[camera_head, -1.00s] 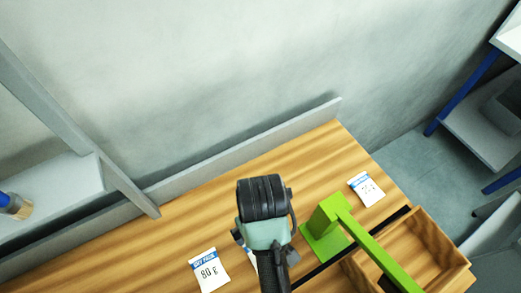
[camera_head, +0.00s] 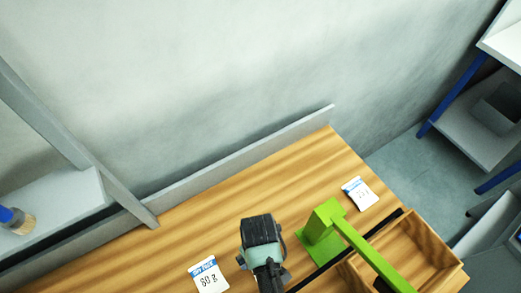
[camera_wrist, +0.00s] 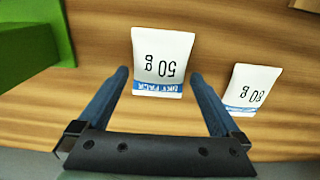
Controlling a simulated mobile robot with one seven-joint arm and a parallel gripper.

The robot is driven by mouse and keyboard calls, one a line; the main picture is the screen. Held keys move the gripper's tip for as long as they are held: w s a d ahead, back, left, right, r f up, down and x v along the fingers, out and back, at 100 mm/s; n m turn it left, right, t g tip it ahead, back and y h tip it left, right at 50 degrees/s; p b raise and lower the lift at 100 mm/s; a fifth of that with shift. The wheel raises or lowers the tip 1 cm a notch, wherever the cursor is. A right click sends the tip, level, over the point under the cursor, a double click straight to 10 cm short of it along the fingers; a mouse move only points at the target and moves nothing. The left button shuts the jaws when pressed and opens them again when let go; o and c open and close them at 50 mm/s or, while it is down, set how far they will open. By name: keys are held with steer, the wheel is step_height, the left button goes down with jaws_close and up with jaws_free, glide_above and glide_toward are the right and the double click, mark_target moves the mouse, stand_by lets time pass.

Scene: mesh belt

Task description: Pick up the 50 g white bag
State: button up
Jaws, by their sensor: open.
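The 50 g white bag (camera_wrist: 161,58) lies on the wooden table in the wrist view, its print upside down and its blue band toward me. My gripper (camera_wrist: 160,78) is open, with its two blue fingers apart on either side of the bag's lower end in the picture; I cannot tell how far above the table they are. In the head view my wrist (camera_head: 262,235) hides the 50 g bag. The 80 g bag (camera_wrist: 251,88) lies to the right in the wrist view, and it shows in the head view (camera_head: 208,277) left of my wrist.
A green stand with a long arm (camera_head: 325,222) is right of my wrist, and its green shows at left in the wrist view (camera_wrist: 32,40). Another white bag (camera_head: 360,192) lies beyond it. A wooden tray (camera_head: 428,235) is at the right. A grey ledge (camera_head: 240,155) edges the table.

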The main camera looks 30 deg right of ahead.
steer(key=shift+f, duration=0.8)
steer(key=c, duration=1.1)
steer(key=shift+c, duration=0.2)
steer(key=shift+r, duration=0.15)
